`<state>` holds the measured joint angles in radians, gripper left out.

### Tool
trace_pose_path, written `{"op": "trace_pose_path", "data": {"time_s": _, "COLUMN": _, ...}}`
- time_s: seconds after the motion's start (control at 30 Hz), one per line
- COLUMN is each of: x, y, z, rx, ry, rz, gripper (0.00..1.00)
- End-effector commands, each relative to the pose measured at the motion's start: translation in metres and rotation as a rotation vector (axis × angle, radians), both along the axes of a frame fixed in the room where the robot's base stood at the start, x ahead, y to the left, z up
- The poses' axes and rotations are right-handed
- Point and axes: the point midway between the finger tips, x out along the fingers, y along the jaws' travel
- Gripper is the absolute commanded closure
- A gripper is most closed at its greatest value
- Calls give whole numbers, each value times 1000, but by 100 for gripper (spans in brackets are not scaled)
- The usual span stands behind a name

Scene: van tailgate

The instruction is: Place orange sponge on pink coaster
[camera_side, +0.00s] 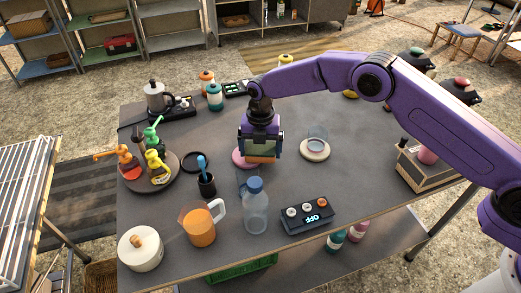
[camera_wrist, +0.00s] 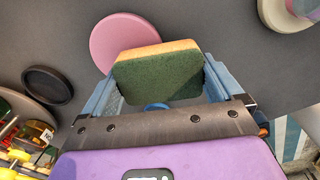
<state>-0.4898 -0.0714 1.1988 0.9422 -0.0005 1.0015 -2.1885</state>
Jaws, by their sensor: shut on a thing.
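The orange sponge (camera_wrist: 158,50) has a dark green scrubbing face and sits between the blue fingers of my gripper (camera_wrist: 160,82) in the wrist view. My gripper is shut on it. In the side view my gripper (camera_side: 262,150) points down over the middle of the table, and a strip of the sponge (camera_side: 262,159) shows low between the fingers. The round pink coaster (camera_side: 238,161) lies on the table just left of and partly behind the gripper. In the wrist view the coaster (camera_wrist: 118,36) is partly hidden behind the sponge, which appears above the table.
A clear bottle (camera_side: 255,208) and a dark cup with a blue brush (camera_side: 206,182) stand close by. A glass on a pale coaster (camera_side: 315,150) is to the right. An orange jug (camera_side: 198,226) and a button box (camera_side: 307,213) are nearer the front. The table's back right is fairly clear.

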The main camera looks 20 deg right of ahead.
Motion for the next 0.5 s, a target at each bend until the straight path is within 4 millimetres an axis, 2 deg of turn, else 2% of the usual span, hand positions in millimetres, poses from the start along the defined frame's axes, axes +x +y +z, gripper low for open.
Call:
{"op": "trace_pose_path", "data": {"time_s": 0.1, "x": 0, "y": 0, "z": -9, "rx": 0, "ry": 0, "rz": -1, "gripper": 34}}
{"op": "trace_pose_path", "data": {"time_s": 0.47, "x": 0, "y": 0, "z": -12, "rx": 1, "ry": 0, "rz": 0, "gripper": 34}}
{"op": "trace_pose_path", "data": {"time_s": 0.5, "x": 0, "y": 0, "z": -12, "rx": 1, "ry": -1, "rz": 0, "gripper": 0}}
